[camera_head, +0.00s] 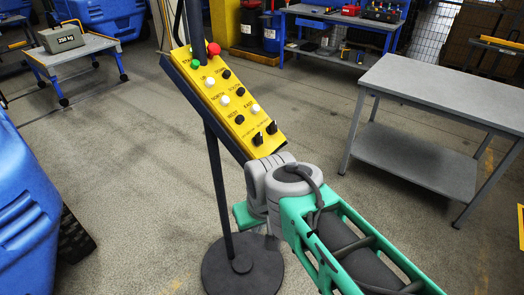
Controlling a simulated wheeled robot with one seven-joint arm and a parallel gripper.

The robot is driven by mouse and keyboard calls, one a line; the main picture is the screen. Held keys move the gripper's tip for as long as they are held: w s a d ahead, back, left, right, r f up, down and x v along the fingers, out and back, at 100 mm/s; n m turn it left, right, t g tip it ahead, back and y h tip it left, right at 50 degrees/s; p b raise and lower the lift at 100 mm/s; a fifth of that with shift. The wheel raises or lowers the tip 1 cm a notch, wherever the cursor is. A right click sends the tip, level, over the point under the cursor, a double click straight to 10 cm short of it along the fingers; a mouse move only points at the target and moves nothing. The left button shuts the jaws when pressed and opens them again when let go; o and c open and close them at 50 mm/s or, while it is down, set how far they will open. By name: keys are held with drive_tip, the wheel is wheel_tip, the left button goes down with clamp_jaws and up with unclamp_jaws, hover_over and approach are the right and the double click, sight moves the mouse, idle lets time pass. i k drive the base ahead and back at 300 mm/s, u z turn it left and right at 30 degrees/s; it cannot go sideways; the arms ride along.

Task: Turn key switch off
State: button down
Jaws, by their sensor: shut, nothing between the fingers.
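A yellow control panel (228,97) is mounted tilted on a dark post stand. Near its lower end are two black rotary knobs, one at the left (258,138) and one at the right (272,127). Either may be the key switch; their labels are too small to read and I cannot tell which position they are in. My arm's grey joint (285,180) and green link come up from the lower right, with the joint just below the panel's lower end in the picture. My gripper does not show in this view.
The panel also carries a red button (214,48), a green button and several white and black buttons. Its round base (243,265) stands on the floor. A grey table (440,90) is at the right, a cart with a 250 kg weight (62,39) at the left. Floor between is clear.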

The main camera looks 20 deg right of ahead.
sight(257, 141)
drive_tip(key=u, duration=0.65)
drive_tip(key=i, duration=0.3)
drive_tip(key=z, duration=1.3)
drive_tip(key=k, duration=0.6)
drive_tip(key=u, duration=1.05)
drive_tip(key=i, duration=0.5)
